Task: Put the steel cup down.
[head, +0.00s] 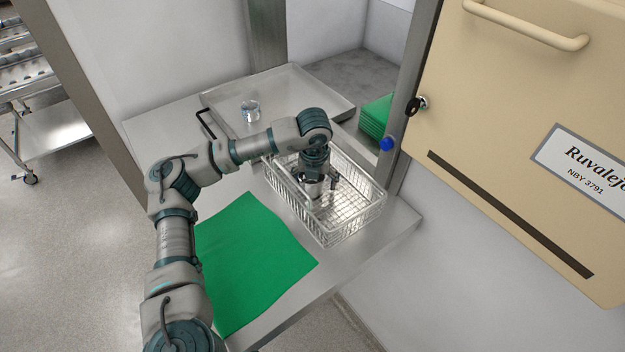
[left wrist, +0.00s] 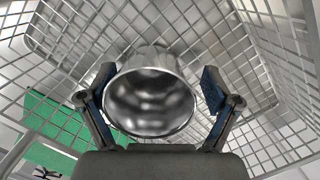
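The steel cup (left wrist: 150,100) is in the wire basket (head: 355,222), its round mouth facing my wrist camera. In the head view the cup (head: 314,191) shows only in part beneath my left gripper (head: 320,186). In the left wrist view the left gripper (left wrist: 158,85) is open, with one blue-padded finger on each side of the cup. A gap shows between the cup and the right-hand pad; the left-hand pad is very close to the cup, and I cannot tell if it touches. The cup's base is hidden. My right gripper is not in view.
The basket stands on a steel counter (head: 395,232). A green cloth (head: 250,262) lies beside it. Behind is a shallow tray (head: 290,85) with a small shiny object (head: 251,111). A beige hatch door (head: 510,130) hangs at the right. Folded green cloths (head: 376,117) lie beyond the opening.

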